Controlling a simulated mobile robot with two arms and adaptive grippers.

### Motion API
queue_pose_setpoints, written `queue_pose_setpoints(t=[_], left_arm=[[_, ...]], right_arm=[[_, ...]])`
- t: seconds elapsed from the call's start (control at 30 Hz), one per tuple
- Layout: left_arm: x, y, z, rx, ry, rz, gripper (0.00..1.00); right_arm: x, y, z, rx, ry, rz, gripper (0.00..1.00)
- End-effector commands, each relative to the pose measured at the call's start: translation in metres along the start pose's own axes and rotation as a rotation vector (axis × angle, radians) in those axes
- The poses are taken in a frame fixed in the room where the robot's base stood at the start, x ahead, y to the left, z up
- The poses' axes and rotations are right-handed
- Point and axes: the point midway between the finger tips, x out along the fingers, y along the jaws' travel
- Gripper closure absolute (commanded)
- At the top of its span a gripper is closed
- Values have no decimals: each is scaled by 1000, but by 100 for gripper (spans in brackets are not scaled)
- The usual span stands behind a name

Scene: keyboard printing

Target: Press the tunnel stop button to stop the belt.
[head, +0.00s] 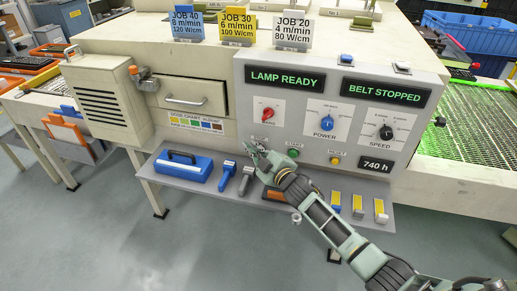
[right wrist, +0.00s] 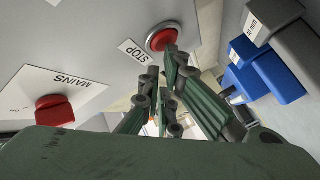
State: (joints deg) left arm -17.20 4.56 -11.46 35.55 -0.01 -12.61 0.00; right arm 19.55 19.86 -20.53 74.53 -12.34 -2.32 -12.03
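The red stop button (right wrist: 163,37) shows in the right wrist view, beside a white STOP label (right wrist: 133,51) on the grey panel. My right gripper (right wrist: 163,70) has its fingertips brought together just in front of the button, seemingly at its lower edge; I cannot tell whether they touch. In the head view my right gripper (head: 254,148) is at the panel's lower left and hides the button. The belt display (head: 387,92) reads BELT STOPPED in green. The green belt (head: 475,125) lies at the right. My left gripper is not in view.
The red mains knob (head: 267,114), blue power knob (head: 327,122), green button (head: 293,153) and yellow button (head: 336,160) are nearby. A shelf below holds a blue toolbox (head: 185,168) and several tools. The lamp display (head: 285,79) reads LAMP READY.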

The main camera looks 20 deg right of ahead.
Motion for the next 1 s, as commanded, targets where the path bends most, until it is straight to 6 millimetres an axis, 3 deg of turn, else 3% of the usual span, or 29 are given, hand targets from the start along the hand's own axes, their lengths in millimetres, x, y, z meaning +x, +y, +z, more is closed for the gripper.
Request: queue_pose_setpoints(t=[0.03,0.13,0.7,1.0], left_arm=[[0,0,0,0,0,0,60],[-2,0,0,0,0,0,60],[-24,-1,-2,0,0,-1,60],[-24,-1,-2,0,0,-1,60]], right_arm=[[2,10,1,-5,-3,13,100],[0,8,-1,-3,-2,13,100],[-38,-25,-30,3,1,5,100],[-41,-28,-31,3,1,5,100]])
